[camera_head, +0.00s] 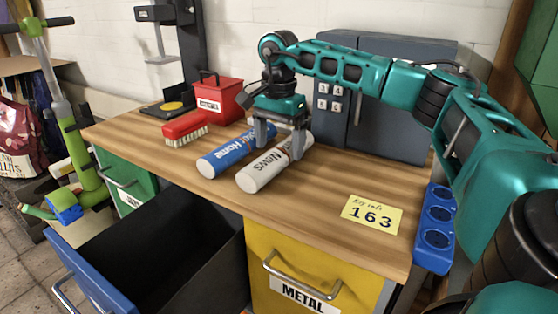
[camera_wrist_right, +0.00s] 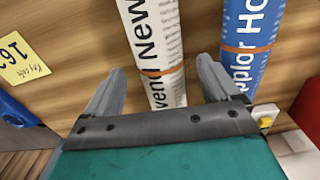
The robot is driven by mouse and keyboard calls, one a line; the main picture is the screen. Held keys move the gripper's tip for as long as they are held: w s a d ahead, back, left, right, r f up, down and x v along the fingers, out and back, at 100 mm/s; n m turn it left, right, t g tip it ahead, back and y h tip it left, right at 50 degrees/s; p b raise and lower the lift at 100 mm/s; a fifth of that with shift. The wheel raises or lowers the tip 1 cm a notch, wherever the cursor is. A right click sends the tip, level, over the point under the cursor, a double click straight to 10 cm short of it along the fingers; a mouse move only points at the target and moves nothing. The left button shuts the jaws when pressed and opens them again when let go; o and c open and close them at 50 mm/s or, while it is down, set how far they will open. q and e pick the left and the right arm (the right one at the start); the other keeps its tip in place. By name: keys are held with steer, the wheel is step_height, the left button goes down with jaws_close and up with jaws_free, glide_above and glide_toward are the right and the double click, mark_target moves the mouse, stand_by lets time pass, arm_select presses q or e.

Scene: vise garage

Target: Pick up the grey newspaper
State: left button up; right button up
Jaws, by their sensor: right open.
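The grey newspaper (camera_head: 266,170) is a rolled paper with "News" on it and an orange band, lying on the wooden workbench. It also shows in the right wrist view (camera_wrist_right: 156,50), running between the fingers. A blue rolled paper (camera_head: 228,155) marked "Home" lies beside it on the left. My right gripper (camera_head: 281,150) is open above the grey newspaper, one finger on each side of it. In the right wrist view the open fingers (camera_wrist_right: 160,88) flank the roll, with a gap on both sides. My left gripper is not in view.
A red brush (camera_head: 184,130) and a red box (camera_head: 217,97) stand behind left. A grey cabinet (camera_head: 385,95) is at the back. A yellow note (camera_head: 371,214) lies right. The blue-fronted drawer (camera_head: 98,280) is open below the bench.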

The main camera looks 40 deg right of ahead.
step_height(320, 180, down, 2)
steer(key=shift+f, duration=0.1)
steer(key=c, duration=1.3)
